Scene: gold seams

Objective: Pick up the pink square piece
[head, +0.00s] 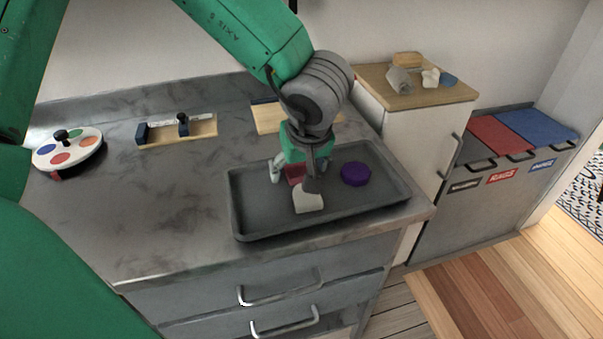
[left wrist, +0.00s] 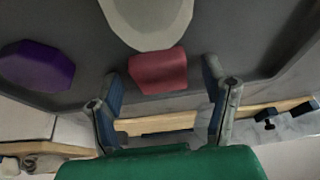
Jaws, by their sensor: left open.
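The pink square piece (head: 295,173) lies in the grey tray (head: 240,212) on the counter, partly hidden by my left gripper (head: 292,178). In the left wrist view the pink piece (left wrist: 158,70) shows between and just beyond the two open fingers, with gaps at both sides. My left gripper points down over the tray and holds nothing. A cream piece (head: 308,201) lies close beside the pink one, and a purple piece (head: 355,174) lies to the right in the tray. My right gripper is not in view.
A round palette with coloured spots (head: 68,150) stands at the counter's left. A wooden stand with dark blocks (head: 177,132) and a wooden board (head: 268,119) lie behind. A side cabinet (head: 420,92) carries small items. The counter's middle left is clear.

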